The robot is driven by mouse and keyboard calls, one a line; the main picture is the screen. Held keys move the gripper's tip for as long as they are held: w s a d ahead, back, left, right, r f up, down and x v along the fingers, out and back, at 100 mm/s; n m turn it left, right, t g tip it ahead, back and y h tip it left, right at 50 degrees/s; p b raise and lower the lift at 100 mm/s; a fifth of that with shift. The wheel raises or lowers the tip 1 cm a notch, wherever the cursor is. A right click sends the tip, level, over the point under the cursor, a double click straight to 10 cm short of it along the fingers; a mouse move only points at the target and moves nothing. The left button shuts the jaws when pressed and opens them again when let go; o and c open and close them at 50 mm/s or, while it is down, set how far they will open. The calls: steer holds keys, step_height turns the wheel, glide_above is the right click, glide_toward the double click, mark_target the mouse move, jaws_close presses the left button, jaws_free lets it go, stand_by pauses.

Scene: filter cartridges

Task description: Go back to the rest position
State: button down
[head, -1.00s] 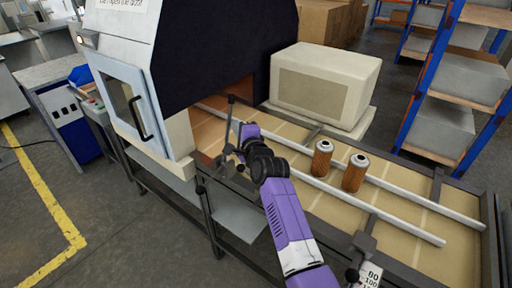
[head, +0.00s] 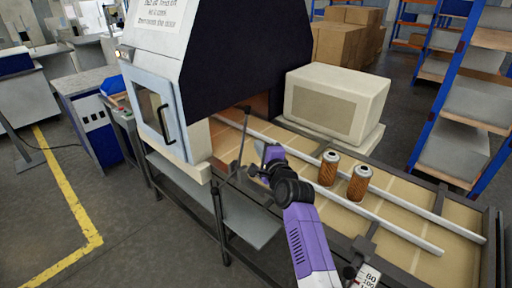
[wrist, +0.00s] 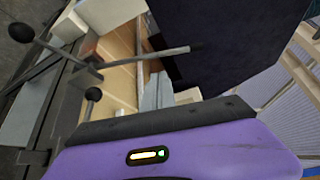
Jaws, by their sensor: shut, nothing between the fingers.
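My gripper (head: 264,154) is at the end of my purple arm, in front of the machine's opening and over the near side of the conveyor. In the wrist view its grey fingers (wrist: 157,90) show beyond the purple hand, shut and empty. Two orange-brown filter cartridges with metal tops stand upright on the conveyor, to the right of my gripper and apart from it: a left one (head: 329,168) and a right one (head: 359,184).
The dark-hooded machine (head: 235,60) has a windowed door (head: 155,108) at its left. A beige box (head: 337,102) stands behind the conveyor (head: 400,212). A dark post with a bar (head: 240,150) rises close to my gripper. Blue shelving (head: 440,90) is at right.

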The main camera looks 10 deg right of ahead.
steer(key=shift+s+d, duration=0.1)
steer(key=shift+s, duration=0.05)
steer(key=s+d+r+n+t+h, duration=0.1)
steer(key=s+d+r+n+t, duration=0.1)
steer(key=s+d+r+n, duration=0.25)
steer(key=s+f+n+g+b, duration=0.1)
steer(key=s+f+n, duration=0.3)
steer(key=s, duration=1.5)
steer(key=s+a+f+n+g+b, duration=0.1)
steer(key=s+f+n, duration=0.2)
steer(key=s, duration=1.7)
steer(key=s+f+n+g, duration=0.2)
steer(key=s+f+n, duration=0.2)
steer(key=s, duration=1.6)
steer(key=n, duration=0.3)
steer(key=shift+a+f+h+b, duration=0.3)
steer(key=shift+a+h+b, duration=0.05)
steer(key=shift+h+b, duration=0.05)
